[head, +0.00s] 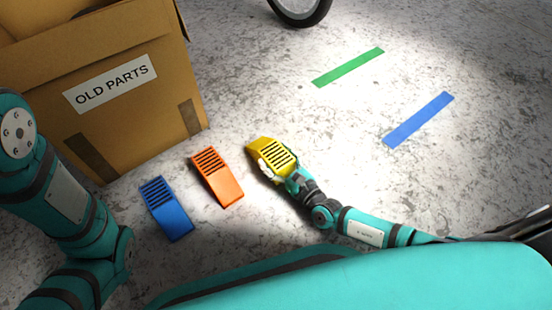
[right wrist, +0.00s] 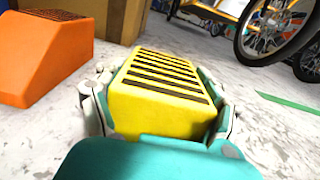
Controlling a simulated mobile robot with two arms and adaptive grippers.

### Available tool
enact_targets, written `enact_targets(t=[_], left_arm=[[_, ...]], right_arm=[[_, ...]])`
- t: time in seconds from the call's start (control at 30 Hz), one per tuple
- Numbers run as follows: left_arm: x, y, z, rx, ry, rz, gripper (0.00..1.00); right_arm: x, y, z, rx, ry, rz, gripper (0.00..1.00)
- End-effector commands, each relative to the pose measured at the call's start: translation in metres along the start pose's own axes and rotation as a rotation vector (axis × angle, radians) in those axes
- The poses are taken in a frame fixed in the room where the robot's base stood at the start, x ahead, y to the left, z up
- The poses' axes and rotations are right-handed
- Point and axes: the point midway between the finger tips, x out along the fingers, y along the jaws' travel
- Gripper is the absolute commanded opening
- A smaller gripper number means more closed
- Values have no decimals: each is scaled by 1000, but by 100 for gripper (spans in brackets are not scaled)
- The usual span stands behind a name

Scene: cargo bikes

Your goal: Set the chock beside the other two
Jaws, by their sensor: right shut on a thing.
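A yellow chock (head: 268,150) with black ribs is in my right gripper (head: 277,166), at the right end of a row of chocks on the floor. In the right wrist view the fingers of the right gripper (right wrist: 160,112) close on both sides of the yellow chock (right wrist: 165,95). An orange chock (head: 218,180) lies to its left, a gap apart, and also shows in the right wrist view (right wrist: 42,55). A blue chock (head: 167,210) lies left of the orange one. I cannot tell whether the yellow chock touches the floor. My left arm is at the left edge; its gripper is not visible.
A cardboard box (head: 150,110) labelled OLD PARTS stands behind the blue and orange chocks. A green strip (head: 348,67) and a blue strip (head: 418,120) mark the floor at right. A wheel (head: 300,8) is at the top. The floor between is clear.

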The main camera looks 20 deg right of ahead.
Motion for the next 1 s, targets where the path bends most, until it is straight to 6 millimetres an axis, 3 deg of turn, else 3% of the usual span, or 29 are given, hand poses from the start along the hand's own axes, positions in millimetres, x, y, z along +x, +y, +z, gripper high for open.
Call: enact_targets(t=[0.17, 0.2, 0.4, 0.73, 1.0], left_arm=[[0, 0, 2, 1, -3, 0, 40], [0, 0, 2, 1, -3, 1, 40], [1, 0, 2, 1, -1, 1, 40], [1, 0, 1, 0, 0, 1, 40], [25, -5, 7, 0, 5, 1, 40]], right_arm=[[1, -1, 0, -1, -5, -1, 17], [0, 0, -2, 0, -1, -1, 76], [0, 0, -2, 0, 0, 0, 100], [-1, 0, 1, 0, 0, 0, 100], [-50, 0, 4, -3, 4, 1, 100]])
